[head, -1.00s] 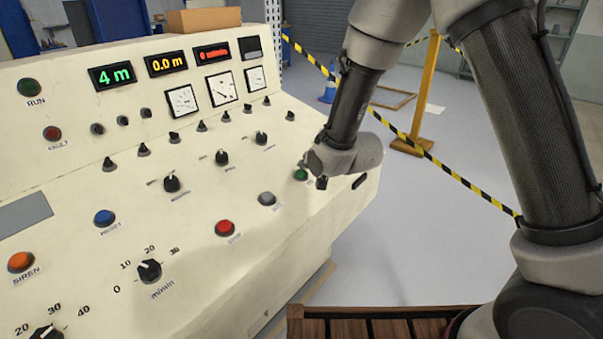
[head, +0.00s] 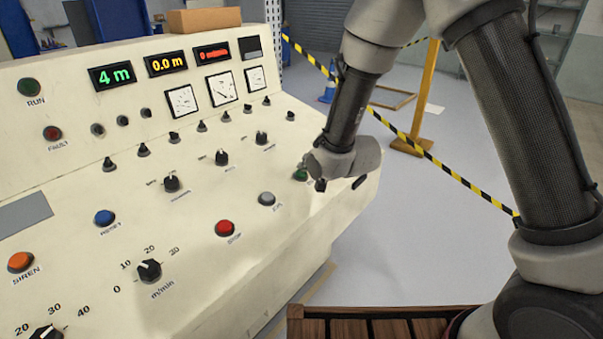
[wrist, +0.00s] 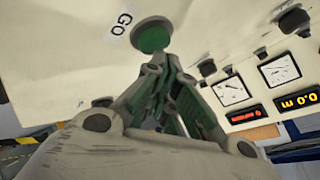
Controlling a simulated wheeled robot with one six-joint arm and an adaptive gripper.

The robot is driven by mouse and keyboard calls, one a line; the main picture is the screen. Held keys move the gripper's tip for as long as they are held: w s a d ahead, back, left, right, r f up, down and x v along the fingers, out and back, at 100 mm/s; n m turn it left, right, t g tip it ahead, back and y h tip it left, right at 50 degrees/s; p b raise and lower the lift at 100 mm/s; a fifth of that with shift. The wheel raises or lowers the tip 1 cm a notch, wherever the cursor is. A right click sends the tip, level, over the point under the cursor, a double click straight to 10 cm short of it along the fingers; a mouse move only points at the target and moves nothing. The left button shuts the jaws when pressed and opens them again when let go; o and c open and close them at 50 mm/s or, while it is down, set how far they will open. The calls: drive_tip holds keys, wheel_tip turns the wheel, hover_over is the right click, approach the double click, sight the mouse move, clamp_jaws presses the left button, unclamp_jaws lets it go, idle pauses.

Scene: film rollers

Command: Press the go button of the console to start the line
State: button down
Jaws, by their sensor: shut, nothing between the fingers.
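The cream console (head: 200,270) slopes across the left of the head view. Its green go button (head: 300,175) sits near the console's right end, partly covered by my wrist. The wrist view shows the green button (wrist: 152,36) with the GO label (wrist: 124,22) beside it. My gripper (wrist: 153,65) is shut and empty, its tips right by the button's edge; I cannot tell whether they touch it. In the head view my gripper (head: 320,184) shows only as a small dark part under the wrist, just right of the button.
A grey button (head: 267,199) and a red stop button (head: 225,228) lie left of the go button. Black knobs, such as one (head: 262,137), stand behind. Displays read 4 m (head: 111,76) and 0.0 m (head: 166,63). Striped tape (head: 450,170) hangs right of the console.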

drive_tip(key=shift+a+f, duration=0.1)
drive_tip(key=shift+f, duration=0.35)
idle(0.6)
drive_tip(key=shift+r, duration=0.1)
drive_tip(key=shift+s+r, duration=0.1)
drive_tip(key=shift+r, duration=0.65)
drive_tip(key=r, duration=0.3)
drive_tip(key=d+r, duration=0.1)
drive_tip(key=r, duration=0.1)
drive_tip(key=shift+s+d, duration=0.1)
drive_tip(key=shift+s, duration=0.25)
drive_tip(key=shift+f, duration=0.15)
